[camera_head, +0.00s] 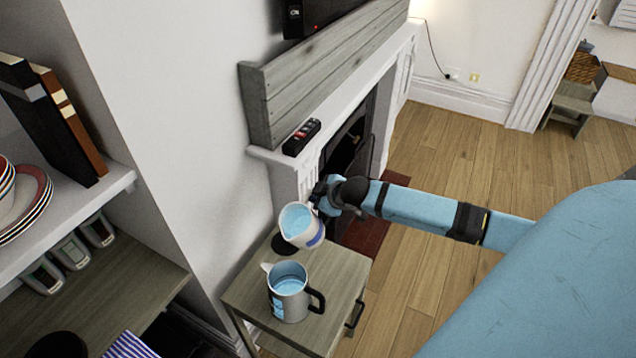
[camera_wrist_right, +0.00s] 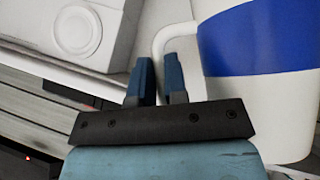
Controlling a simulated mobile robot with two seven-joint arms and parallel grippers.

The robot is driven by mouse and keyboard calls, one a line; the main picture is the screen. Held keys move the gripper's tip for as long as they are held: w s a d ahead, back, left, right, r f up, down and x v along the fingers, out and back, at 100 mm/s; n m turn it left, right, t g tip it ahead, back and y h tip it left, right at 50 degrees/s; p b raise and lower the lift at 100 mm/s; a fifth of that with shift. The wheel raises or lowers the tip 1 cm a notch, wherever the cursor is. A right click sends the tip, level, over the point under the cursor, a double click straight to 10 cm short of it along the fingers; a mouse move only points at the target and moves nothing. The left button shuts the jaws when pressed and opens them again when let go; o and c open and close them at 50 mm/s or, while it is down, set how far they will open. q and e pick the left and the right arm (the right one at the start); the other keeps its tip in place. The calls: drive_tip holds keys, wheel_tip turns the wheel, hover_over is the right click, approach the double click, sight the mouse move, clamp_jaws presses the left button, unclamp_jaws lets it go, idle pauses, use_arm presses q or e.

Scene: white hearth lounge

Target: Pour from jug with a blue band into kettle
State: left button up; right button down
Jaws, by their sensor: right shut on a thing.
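The white jug with a blue band (camera_head: 316,238) is held in the air above the small side table, tilted a little, with light blue liquid inside. My right gripper (camera_head: 326,192) is shut on its handle. In the right wrist view the jug (camera_wrist_right: 262,40) fills the right side, and the fingers of my gripper (camera_wrist_right: 158,82) are at its white handle. The grey kettle (camera_head: 287,307) stands upright and open on the table, below and in front of the jug, its black handle to the right. Light blue shows inside it. No stream is visible between them. My left gripper is not in view.
The wooden side table (camera_head: 340,270) has a dark round thing (camera_head: 284,243) behind the kettle. The white fireplace mantel (camera_head: 290,163) with a remote (camera_head: 302,137) is close behind my right gripper. A shelf (camera_head: 70,210) with dishes and books stands left.

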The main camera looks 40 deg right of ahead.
drive_tip(key=shift+a+f+n+t+h+b, duration=0.1)
drive_tip(key=shift+f+n+t+h+b, duration=0.35)
drive_tip(key=shift+f, duration=1.15)
drive_tip(key=shift+f+b, duration=0.35)
drive_tip(key=shift+f, duration=0.2)
drive_tip(key=shift+h, duration=0.25)
drive_tip(key=shift+a, duration=0.1)
idle(0.4)
